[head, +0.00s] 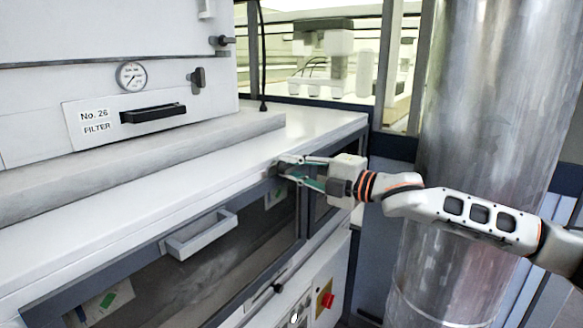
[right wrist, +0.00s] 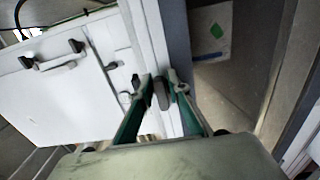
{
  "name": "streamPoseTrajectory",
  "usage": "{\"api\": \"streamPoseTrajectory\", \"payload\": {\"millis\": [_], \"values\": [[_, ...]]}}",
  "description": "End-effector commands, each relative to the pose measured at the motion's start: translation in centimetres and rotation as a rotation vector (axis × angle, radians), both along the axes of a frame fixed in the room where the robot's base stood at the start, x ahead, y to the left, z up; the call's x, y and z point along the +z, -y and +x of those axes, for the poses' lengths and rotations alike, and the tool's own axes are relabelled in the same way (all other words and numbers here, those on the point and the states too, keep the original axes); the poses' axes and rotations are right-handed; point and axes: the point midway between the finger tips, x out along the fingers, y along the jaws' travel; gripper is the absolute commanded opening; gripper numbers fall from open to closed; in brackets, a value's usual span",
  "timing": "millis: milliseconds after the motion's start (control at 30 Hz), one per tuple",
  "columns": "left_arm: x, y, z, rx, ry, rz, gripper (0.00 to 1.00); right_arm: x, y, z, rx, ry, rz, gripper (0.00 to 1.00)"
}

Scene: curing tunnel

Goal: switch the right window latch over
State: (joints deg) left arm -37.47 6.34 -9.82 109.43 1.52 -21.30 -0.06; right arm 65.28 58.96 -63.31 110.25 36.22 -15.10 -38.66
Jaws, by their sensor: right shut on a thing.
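My right gripper (head: 287,170) reaches in from the right to the front edge of the white top, at the upper right of the dark window. In the right wrist view, its two green fingers (right wrist: 165,92) are shut on a small dark grey latch (right wrist: 161,96), one finger on each side. The latch is mostly hidden by the fingertips in the head view. The window (head: 235,262) below has a dark frame and a light grey handle (head: 202,236). My left gripper is not in view.
A white cabinet with a gauge (head: 131,76) and a black handle (head: 153,113) stands on the white top (head: 275,135) at the back left. A large metal column (head: 490,110) rises behind my right arm. A red knob (head: 327,300) sits on the lower front panel.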

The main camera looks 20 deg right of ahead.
Motion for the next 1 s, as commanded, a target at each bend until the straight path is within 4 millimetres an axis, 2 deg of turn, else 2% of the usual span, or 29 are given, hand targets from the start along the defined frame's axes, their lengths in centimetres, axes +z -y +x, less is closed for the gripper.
{"api": "streamPoseTrajectory", "payload": {"millis": [267,300,333,767,1000], "values": [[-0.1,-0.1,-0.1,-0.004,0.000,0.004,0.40,0.0,0.0,0.0,0.001,-0.001,0.002,0.00],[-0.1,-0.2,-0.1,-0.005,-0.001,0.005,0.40,0.0,0.0,0.0,0.001,-0.001,0.002,0.22],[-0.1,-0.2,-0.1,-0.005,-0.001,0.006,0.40,0.0,0.0,0.0,0.001,-0.001,0.002,0.28],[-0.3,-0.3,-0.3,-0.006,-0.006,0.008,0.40,0.0,0.4,-0.4,-0.001,0.000,0.000,0.28],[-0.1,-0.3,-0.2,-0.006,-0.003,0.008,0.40,-0.2,2.9,-3.4,-0.003,-0.002,-0.002,0.28]]}}
